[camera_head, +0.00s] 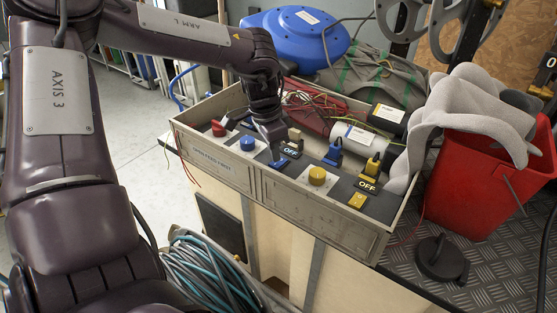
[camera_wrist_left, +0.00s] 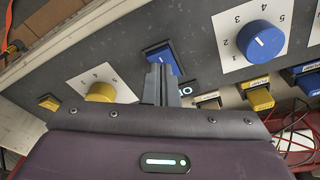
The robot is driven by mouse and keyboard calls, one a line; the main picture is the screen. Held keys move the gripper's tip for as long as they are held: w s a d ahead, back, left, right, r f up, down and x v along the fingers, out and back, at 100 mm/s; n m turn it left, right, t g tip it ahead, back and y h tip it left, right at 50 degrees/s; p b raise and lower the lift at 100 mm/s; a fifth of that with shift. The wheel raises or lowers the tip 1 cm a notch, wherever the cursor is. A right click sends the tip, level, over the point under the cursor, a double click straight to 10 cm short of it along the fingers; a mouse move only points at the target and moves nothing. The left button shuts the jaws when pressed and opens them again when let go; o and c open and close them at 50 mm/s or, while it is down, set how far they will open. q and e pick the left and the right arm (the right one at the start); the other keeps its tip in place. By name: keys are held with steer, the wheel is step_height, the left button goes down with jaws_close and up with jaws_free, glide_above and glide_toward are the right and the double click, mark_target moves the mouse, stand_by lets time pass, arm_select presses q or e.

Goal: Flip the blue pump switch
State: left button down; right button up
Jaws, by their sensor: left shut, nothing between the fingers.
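My right gripper is not in view.
A blue knob (camera_head: 247,144), a yellow knob (camera_head: 317,176), a red knob (camera_head: 218,129) and a yellow rocker (camera_head: 357,200) stand near on the panel. Blue and yellow plugs (camera_head: 334,150) rise behind. The box wall (camera_head: 280,190) borders the front; a red bucket (camera_head: 470,165) stands right.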

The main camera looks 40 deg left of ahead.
mark_target(274, 164)
arm_select(q)
steer(key=shift+f+b, duration=0.7)
steer(key=shift+f, duration=0.2)
steer(key=shift+r, duration=0.1)
steer(key=shift+r+p, duration=2.4)
steer(key=shift+r, duration=1.1)
